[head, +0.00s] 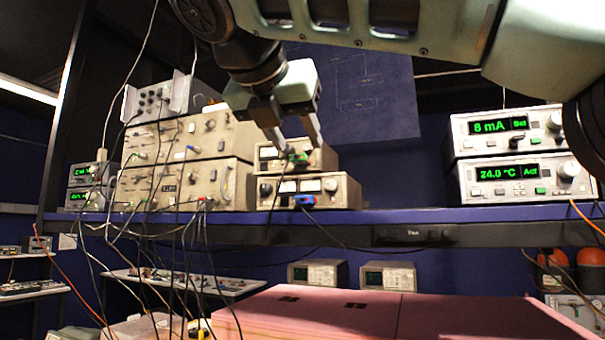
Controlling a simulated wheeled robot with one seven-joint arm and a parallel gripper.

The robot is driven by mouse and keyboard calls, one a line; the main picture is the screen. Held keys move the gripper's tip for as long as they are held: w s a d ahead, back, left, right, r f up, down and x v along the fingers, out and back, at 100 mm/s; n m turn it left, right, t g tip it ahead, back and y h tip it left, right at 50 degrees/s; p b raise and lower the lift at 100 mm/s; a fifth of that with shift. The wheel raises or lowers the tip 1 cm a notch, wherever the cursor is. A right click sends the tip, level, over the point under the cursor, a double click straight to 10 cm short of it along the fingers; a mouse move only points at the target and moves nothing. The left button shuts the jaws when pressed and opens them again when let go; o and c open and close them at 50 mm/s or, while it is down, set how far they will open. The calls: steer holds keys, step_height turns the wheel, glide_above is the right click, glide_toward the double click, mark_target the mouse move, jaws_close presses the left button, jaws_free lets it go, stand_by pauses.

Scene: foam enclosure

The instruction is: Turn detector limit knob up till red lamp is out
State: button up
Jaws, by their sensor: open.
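My gripper (296,143) is open, reaching down in front of the upper of two small beige meter boxes in the middle of the shelf. The upper box (268,154) is partly hidden by the fingers. A green part shows between and below the fingertips. I cannot tell which knob is the detector limit knob, nor whether the fingers touch anything. No lit red lamp can be made out.
Two white controllers stand at the right, the upper (508,128) reading 8 mA, the lower (515,180) 24.0 °C. Large beige instruments (185,186) with hanging black cables stand left of the meter boxes. The shelf (430,221) is clear between boxes and controllers. Pink foam (340,315) lies below.

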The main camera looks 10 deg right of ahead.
step_height(320, 180, up, 2)
steer(key=p, duration=0.2)
glide_toward(331, 184)
steer(key=x, duration=0.8)
steer(key=shift+w, duration=0.1)
jaws_close()
steer(key=shift+d+f+m+t+y+b, duration=0.15)
steer(key=shift+f+m+t+y+b, duration=0.2)
steer(key=shift+m+b, duration=0.6)
steer(key=shift+r+m+t, duration=0.25)
steer(key=shift+r, duration=0.05)
